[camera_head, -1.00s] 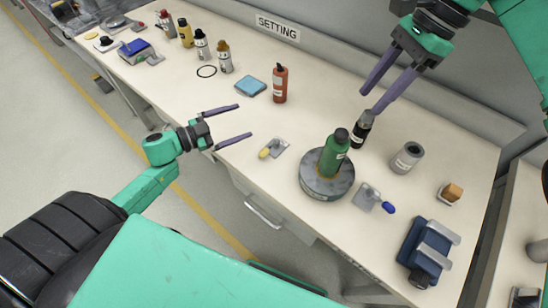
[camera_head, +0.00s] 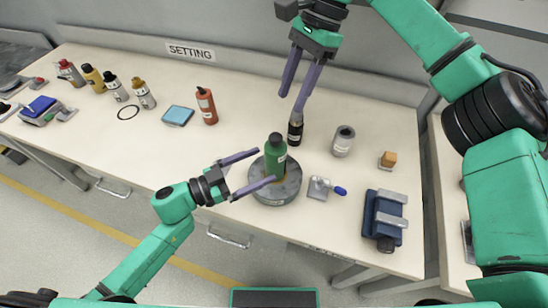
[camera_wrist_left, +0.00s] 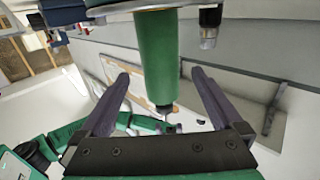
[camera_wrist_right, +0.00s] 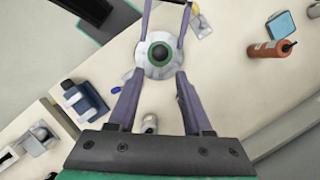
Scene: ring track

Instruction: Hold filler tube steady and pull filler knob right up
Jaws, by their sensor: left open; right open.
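The green filler tube (camera_head: 274,161) stands upright on a round grey base (camera_head: 285,190), with a dark knob (camera_head: 276,138) on top. My left gripper (camera_head: 266,165) is open with its fingers on either side of the tube. In the left wrist view the tube (camera_wrist_left: 157,60) appears inverted between the spread fingers, with visible gaps. My right gripper (camera_head: 290,103) is open and empty, pointing down above and behind the tube. The right wrist view looks down on the knob (camera_wrist_right: 159,53) beyond the fingertips.
A black bottle (camera_head: 295,131) stands just behind the base. A grey can (camera_head: 343,141), a blue-handled clamp (camera_head: 324,188) and a dark blue vise (camera_head: 383,219) are to the right. The front-left tabletop is fairly clear.

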